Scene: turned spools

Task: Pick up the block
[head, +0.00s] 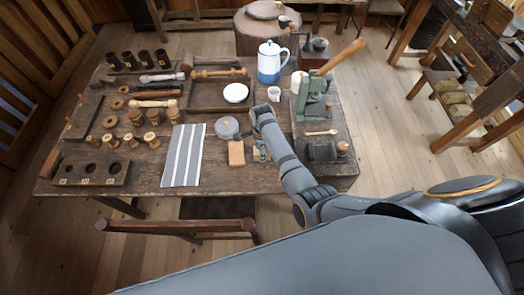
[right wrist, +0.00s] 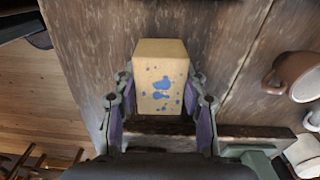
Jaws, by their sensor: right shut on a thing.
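In the right wrist view a tan block (right wrist: 160,78) with blue paint spots stands between the two fingers. My right gripper (right wrist: 160,100) is shut on it, with a finger at each side. In the head view my right gripper (head: 262,152) is low over the front right part of the table, and my arm partly hides that spot. A brown block (head: 237,153) shows just left of the gripper there. I cannot tell whether it is the held block. My left gripper is not in view.
A grey lidded pot (head: 227,128) stands just behind the brown block. A striped cloth (head: 184,155) lies to the left. A white cup (head: 273,93) and a dark tray (head: 205,108) are farther back.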

